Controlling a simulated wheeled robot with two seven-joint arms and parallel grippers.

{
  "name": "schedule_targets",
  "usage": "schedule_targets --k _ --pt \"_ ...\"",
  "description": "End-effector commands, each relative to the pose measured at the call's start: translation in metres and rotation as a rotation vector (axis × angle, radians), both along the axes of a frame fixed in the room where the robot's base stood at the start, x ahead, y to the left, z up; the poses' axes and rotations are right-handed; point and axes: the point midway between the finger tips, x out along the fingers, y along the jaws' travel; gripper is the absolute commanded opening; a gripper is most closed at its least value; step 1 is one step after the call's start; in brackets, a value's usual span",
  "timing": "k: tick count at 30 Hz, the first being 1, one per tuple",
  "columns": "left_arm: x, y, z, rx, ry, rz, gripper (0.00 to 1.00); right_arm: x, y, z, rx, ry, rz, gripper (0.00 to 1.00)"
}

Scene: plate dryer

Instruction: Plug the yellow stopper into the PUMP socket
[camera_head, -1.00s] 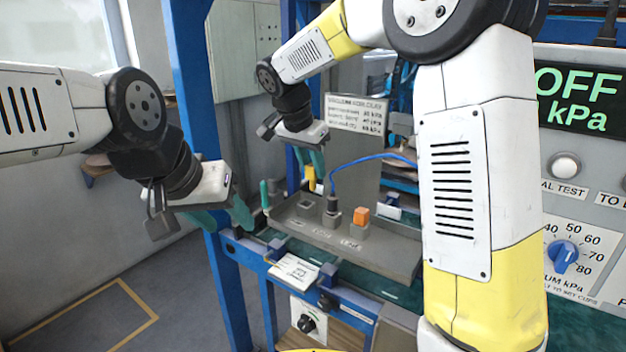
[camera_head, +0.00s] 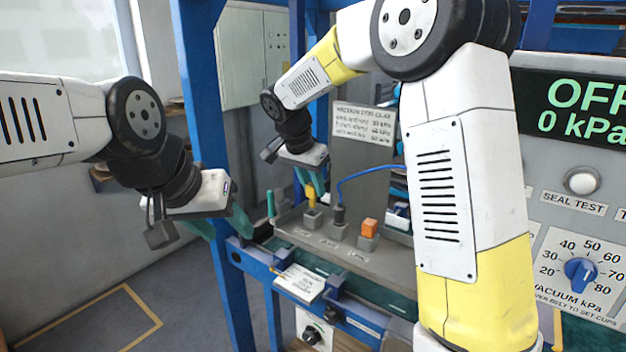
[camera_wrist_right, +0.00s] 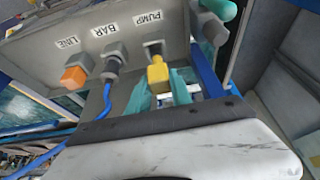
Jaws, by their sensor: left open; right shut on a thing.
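The yellow stopper (camera_head: 310,191) is held between the teal fingers of my right gripper (camera_head: 311,176), just above the PUMP socket (camera_head: 312,218) on the grey panel. In the right wrist view the stopper (camera_wrist_right: 158,74) is at the near edge of the PUMP socket (camera_wrist_right: 154,47), whose dark opening still shows. I cannot tell whether its tip touches the socket. The right fingers (camera_wrist_right: 165,88) also show there. My left gripper (camera_head: 222,224) is open and empty, left of the panel near the blue post.
The BAR socket (camera_head: 338,229) holds a dark plug with a blue hose (camera_head: 372,174). The LINE socket (camera_head: 368,242) holds an orange block (camera_head: 369,228). A teal upright handle (camera_head: 270,204) stands left of the panel. A white card (camera_head: 300,282) lies in front.

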Motion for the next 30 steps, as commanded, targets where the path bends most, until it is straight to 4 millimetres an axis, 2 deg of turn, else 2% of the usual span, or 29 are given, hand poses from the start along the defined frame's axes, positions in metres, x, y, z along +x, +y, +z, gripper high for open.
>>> schedule_targets --k 15,30 --pt "0.0 0.0 0.0 0.0 0.0 0.0 0.51 0.0 0.0 -0.029 -0.001 0.002 0.0 0.0" --pt "0.0 0.0 0.0 0.0 0.0 0.0 0.51 0.0 0.0 -0.034 0.0 0.0 0.0 0.0"
